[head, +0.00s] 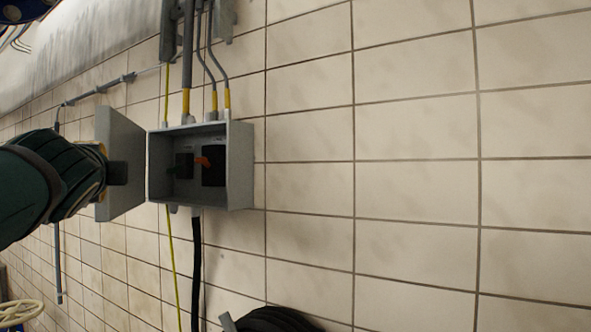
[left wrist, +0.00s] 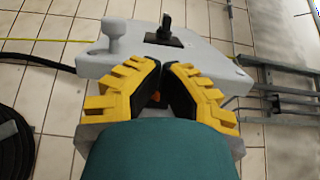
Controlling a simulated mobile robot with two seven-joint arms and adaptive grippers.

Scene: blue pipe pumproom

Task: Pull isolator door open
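The isolator box (head: 240,165) is a grey box on the tiled wall. Its front stands open, showing black parts and an orange-red lever (head: 203,162) inside. The grey door (head: 122,135) stands swung out to the left of the box. My left gripper (head: 108,172) reaches in from the left and overlaps the door; I cannot tell whether it touches it. In the left wrist view the gripper's (left wrist: 162,72) yellow, black-padded fingers lie close together, with nothing seen held. Beyond them is the door (left wrist: 205,58) with a grey knob (left wrist: 117,35) and black handle (left wrist: 166,35). My right gripper is not in view.
Grey conduits with yellow ends (head: 187,75) enter the box from above. A black cable (head: 196,260) and a yellow-green wire (head: 172,265) hang below. A dark coil (head: 275,320) lies at the bottom. The wall right of the box is bare.

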